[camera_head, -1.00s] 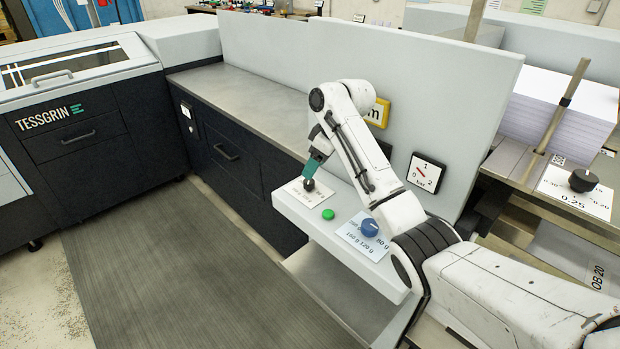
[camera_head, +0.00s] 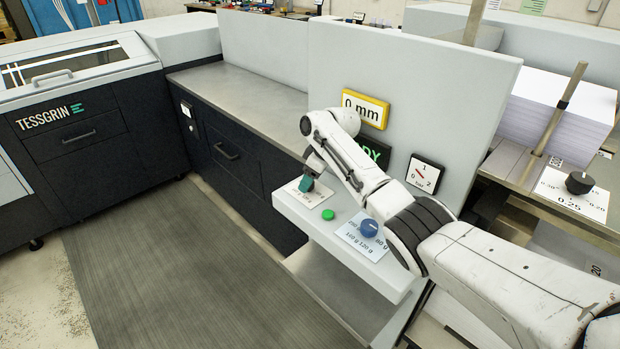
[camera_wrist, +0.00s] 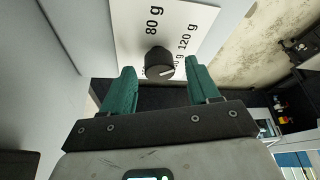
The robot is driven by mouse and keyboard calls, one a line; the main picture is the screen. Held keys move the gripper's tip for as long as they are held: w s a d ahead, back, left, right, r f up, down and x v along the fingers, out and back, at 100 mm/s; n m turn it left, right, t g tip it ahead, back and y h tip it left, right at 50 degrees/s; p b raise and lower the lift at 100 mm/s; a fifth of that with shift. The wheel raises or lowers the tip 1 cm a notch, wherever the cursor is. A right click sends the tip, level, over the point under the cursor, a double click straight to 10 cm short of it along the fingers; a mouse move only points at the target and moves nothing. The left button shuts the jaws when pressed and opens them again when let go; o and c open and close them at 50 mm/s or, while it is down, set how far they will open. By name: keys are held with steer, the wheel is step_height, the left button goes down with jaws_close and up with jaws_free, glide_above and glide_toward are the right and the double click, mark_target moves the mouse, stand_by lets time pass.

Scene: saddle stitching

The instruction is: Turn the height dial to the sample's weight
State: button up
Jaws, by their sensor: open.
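A black dial (camera_wrist: 159,62) with a pale pointer line sits on a white plate (camera_wrist: 153,12) printed "80 g" and "120 g" in the wrist view; other print is hidden behind the dial and a finger. My gripper (camera_wrist: 160,72) is open, its two teal fingers on either side of the dial with gaps visible. In the head view my gripper (camera_head: 308,183) is low over the plate at the shelf's left end and covers the dial. A blue dial (camera_head: 369,228) on another plate with gram marks sits further right, beyond a green button (camera_head: 328,214).
A yellow-framed display (camera_head: 365,109) reads "0 mm". A green-lit display (camera_head: 376,152) is partly hidden by my arm. Another black dial (camera_head: 579,183) stands at far right. The floor mat (camera_head: 190,270) is clear.

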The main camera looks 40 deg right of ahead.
steer(key=shift+f, duration=0.2)
steer(key=c, duration=1)
steer(key=shift+c, duration=0.2)
